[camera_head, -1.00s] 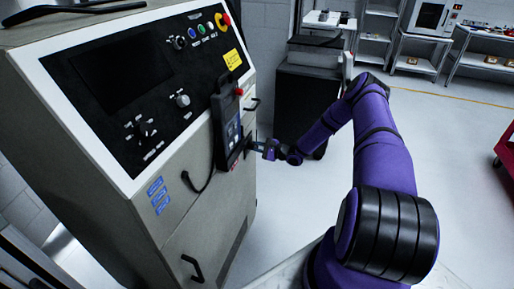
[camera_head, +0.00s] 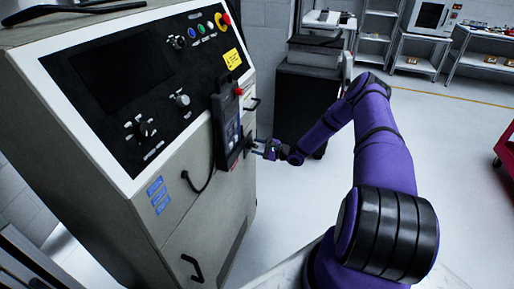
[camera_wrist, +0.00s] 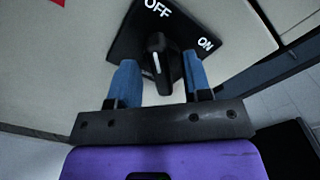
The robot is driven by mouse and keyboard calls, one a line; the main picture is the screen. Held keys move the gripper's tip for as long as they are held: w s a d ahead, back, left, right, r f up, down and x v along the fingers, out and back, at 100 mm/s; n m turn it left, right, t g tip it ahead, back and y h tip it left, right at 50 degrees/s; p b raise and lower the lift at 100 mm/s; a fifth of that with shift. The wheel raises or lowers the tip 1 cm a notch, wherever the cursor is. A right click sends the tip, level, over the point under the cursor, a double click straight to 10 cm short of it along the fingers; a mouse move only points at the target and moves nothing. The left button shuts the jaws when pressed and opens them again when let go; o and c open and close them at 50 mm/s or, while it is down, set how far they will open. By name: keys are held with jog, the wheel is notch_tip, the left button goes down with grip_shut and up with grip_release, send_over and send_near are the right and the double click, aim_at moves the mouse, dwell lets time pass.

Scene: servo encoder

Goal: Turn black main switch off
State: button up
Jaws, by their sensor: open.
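The black main switch is a knob (camera_wrist: 156,58) with a white mark, on a black plate (camera_wrist: 125,45) lettered OFF and ON. In the wrist view, the knob's upper end points roughly toward OFF, and ON is to the right. My gripper (camera_wrist: 160,76) is open, with one blue fingertip on each side of the knob. Gaps show between the knob and both fingers. In the head view, my gripper (camera_head: 257,147) is at the cabinet's right side, beside the hanging pendant. The switch is small and partly hidden there.
The grey control cabinet (camera_head: 215,200) fills the left. The black handheld pendant (camera_head: 227,125) with a red button hangs close left of my gripper, its cable looping below. A dark cart (camera_head: 303,105) stands behind.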

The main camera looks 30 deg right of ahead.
jog(key=v, duration=1)
jog(key=shift+s+d, duration=0.15)
